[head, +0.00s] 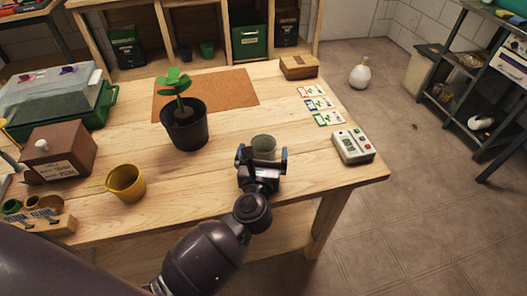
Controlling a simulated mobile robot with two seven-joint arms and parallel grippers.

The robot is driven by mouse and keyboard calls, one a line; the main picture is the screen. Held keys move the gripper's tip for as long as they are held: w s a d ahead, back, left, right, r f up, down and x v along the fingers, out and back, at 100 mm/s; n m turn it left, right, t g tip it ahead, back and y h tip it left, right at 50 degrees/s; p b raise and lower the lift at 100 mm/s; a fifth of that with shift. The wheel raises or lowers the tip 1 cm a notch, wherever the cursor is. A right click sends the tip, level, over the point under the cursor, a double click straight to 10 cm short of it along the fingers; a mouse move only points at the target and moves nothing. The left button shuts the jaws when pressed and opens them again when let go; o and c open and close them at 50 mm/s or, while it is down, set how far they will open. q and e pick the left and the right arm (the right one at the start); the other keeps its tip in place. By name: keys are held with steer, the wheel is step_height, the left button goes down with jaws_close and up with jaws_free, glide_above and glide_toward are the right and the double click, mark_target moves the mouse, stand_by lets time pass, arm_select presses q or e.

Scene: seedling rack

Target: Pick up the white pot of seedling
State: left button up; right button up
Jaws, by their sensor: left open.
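A seedling with broad green leaves (172,82) stands upright in a black pot (187,130) on the wooden table. I see no white pot with a seedling on the table. My left gripper (262,155) is open near the table's front right part. A small grey round container or disc (264,143) shows just beyond and between its fingers. I cannot tell whether the fingers touch it. The black pot is to the left of my gripper and farther back, apart from it. My right gripper is out of view.
A yellow pot (126,184), brown box (58,155) and green tray with clear lid (100,112) stand left. A cork mat (230,88) lies behind the pot. Seed packets (318,104) and a white device (353,147) are right. A white rounded object (360,74) is on the floor.

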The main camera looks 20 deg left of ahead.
mark_target(265, 136)
arm_select(q)
steer(key=shift+x, duration=1.55)
steer(key=c, duration=0.9)
steer(key=shift+c, duration=0.2)
